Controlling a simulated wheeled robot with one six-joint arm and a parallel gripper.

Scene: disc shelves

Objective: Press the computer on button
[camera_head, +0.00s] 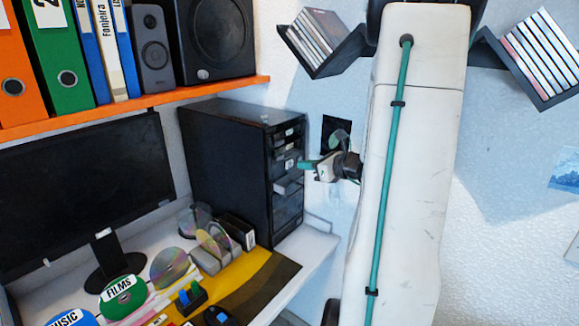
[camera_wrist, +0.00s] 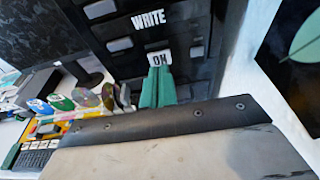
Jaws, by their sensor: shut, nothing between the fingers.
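The black computer tower (camera_head: 222,160) stands on the desk under the orange shelf, its front turned to the right. In the wrist view its dark front (camera_wrist: 200,18) bears a white "ON" label (camera_wrist: 159,57) and, above it, a white "WRITE" label (camera_wrist: 149,19). My gripper (camera_head: 303,166) is shut and empty, its teal fingers at the upper part of the tower's front. In the wrist view my gripper (camera_wrist: 158,72) has its tips right at the lower edge of the "ON" label. I cannot tell whether they touch it.
A grey tray (camera_head: 288,185) juts from the tower's front below my fingers. A monitor (camera_head: 85,190) stands left of the tower. Discs, including a green "FILMS" disc (camera_head: 123,297), stand on the desk. Wall racks (camera_head: 322,45) hold cases. The orange shelf (camera_head: 140,104) carries binders and speakers.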

